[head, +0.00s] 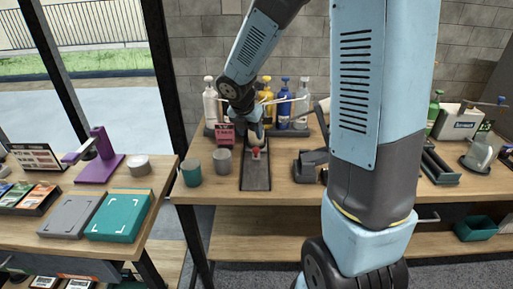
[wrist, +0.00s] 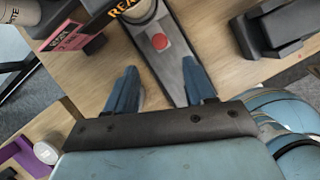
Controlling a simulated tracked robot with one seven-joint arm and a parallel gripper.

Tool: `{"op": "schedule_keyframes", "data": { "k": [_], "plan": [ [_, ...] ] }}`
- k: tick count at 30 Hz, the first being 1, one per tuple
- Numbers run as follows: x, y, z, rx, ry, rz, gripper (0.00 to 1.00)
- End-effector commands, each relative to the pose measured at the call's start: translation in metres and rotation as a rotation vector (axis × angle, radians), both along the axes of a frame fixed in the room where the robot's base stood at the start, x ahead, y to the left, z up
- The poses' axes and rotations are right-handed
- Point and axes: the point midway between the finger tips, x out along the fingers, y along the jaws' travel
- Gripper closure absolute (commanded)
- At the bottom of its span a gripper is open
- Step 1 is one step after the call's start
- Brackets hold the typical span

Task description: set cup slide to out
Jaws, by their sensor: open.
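The cup slide is a dark grey track (head: 256,177) on the right-hand wooden table, running from front to back. A red knob (head: 256,152) sits toward its far end. In the wrist view the red knob (wrist: 160,41) shows on the grey track (wrist: 170,70), beyond my fingertips. My gripper (wrist: 161,82) is open and empty, its two blue fingers spread apart on either side of the track. In the head view my gripper (head: 256,132) is small, above and just behind the knob. I cannot tell whether it touches the knob.
A teal cup (head: 192,173) and a grey cup (head: 223,161) stand left of the track. A pink sign (head: 225,134) and several bottles (head: 285,103) stand behind. A dark device (head: 306,166) is to the right. The table front is clear.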

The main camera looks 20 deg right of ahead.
Motion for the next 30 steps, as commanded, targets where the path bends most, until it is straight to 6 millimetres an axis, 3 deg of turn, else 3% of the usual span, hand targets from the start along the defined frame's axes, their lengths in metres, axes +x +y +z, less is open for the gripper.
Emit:
{"op": "schedule_keyframes", "data": {
  "k": [15, 21, 30],
  "plan": [
    [0.022, -0.02, -0.074, 0.0, 0.003, -0.001, 0.46],
    [0.027, -0.024, -0.088, 0.001, 0.001, -0.002, 0.46],
    [0.029, -0.025, -0.092, 0.001, 0.0, -0.002, 0.46]
  ]
}}
